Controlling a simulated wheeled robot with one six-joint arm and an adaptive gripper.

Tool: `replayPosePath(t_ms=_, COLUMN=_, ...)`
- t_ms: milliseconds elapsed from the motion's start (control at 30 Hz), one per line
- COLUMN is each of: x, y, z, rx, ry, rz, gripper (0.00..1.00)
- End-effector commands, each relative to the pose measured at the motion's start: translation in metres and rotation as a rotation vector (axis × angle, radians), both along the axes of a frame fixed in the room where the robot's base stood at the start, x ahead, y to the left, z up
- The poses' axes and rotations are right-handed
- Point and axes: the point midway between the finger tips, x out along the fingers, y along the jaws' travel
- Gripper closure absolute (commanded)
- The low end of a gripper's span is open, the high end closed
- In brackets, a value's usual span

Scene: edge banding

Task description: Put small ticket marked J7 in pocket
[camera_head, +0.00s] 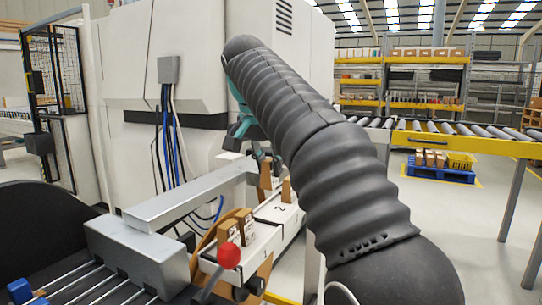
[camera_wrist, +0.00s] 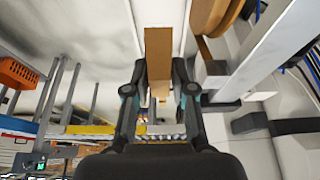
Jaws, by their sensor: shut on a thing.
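My gripper (camera_wrist: 160,82) is shut on a brown ticket (camera_wrist: 158,48), a flat slat that sticks out past the fingertips in the wrist view. In the head view my gripper (camera_head: 260,150) is partly hidden behind my arm, above a white holder (camera_head: 278,212) marked 2. A brown piece (camera_head: 265,176) shows just below the fingers there. Another brown ticket (camera_head: 287,190) stands upright at that holder. More brown tickets (camera_head: 229,233) with small print stand in a nearer white holder (camera_head: 258,245). I cannot read J7 on any of them.
A grey metal beam and block (camera_head: 135,250) lie left of the holders. A red ball knob (camera_head: 229,255) stands in front of them. A large white machine (camera_head: 190,70) rises behind. A roller conveyor (camera_head: 460,135) is at the right.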

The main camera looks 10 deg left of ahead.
Motion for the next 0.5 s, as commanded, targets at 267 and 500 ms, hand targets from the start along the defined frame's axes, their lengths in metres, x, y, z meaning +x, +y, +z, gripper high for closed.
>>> replayPosePath(t_ms=267, x=0.000, y=0.000, z=-0.020, rx=0.000, ry=0.001, rz=0.001, gripper=0.97)
replayPosePath(t_ms=500, x=0.000, y=0.000, z=-0.036, rx=-0.001, ry=0.001, rz=0.000, gripper=0.97)
